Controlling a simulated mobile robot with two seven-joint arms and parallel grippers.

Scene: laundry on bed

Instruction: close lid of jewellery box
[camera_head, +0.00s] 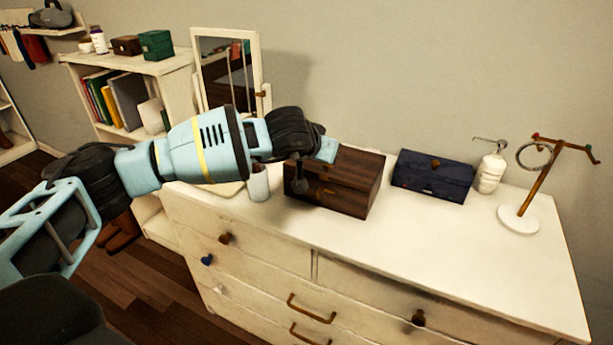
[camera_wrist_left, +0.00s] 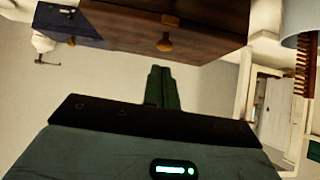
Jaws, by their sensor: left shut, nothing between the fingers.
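The brown wooden box (camera_head: 352,190) stands on the dresser top. It also shows upside down at the top of the left wrist view (camera_wrist_left: 200,30), with a round knob and a small brass-coloured catch. Its lid appears down and flat, with no clear gap. The arm hides its left part in the head view. My left gripper (camera_head: 329,150) is shut and empty by the upper rear of the box. Its fingers (camera_wrist_left: 162,88) show against the wall in the wrist view; I cannot tell whether they touch the lid. My right gripper is in neither view.
A dark blue box (camera_head: 432,178) stands right of the brown box. Beyond are a white dispenser (camera_head: 488,172) and a stand with a ring (camera_head: 519,218). A mirror (camera_head: 226,68) stands at the left rear. The dresser's front right top is clear.

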